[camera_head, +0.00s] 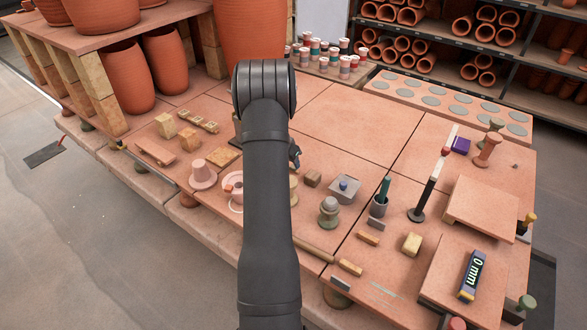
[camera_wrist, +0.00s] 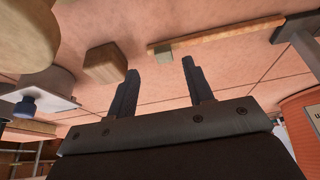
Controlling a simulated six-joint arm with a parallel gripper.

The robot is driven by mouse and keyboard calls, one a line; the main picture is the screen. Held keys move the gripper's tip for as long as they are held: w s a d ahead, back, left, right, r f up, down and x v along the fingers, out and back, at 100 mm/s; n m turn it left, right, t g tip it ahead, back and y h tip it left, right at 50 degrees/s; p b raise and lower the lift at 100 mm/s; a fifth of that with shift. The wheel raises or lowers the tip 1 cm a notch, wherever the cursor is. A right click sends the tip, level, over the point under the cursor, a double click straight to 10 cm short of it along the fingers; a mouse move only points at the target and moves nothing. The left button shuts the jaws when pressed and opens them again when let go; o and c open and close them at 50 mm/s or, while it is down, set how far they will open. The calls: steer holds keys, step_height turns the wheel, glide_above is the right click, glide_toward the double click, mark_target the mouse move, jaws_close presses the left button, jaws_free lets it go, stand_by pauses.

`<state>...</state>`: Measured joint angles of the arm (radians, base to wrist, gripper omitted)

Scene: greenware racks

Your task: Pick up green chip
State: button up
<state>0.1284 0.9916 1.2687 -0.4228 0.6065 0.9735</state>
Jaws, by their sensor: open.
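In the head view, my arm covers most of the gripper. A small brown block (camera_head: 312,179) lies to the right of my arm; a block (camera_wrist: 105,63) also shows just left of the fingers in the wrist view, apart from them.
Close to the right of my arm stand a blue-knobbed plate (camera_head: 345,188), a grey-green knobbed weight (camera_head: 329,210) and a tool cup (camera_head: 379,206). A tall black-and-white post (camera_head: 428,190) stands farther right. Pink pieces (camera_head: 203,175) lie left. The tabletop behind (camera_head: 350,120) is clear.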

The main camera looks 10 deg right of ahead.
steer(key=shift+w+x, duration=0.15)
steer(key=shift+x, duration=1)
steer(key=shift+w+x, duration=0.2)
steer(key=shift+x, duration=0.9)
steer(key=shift+r, duration=0.1)
jaws_close()
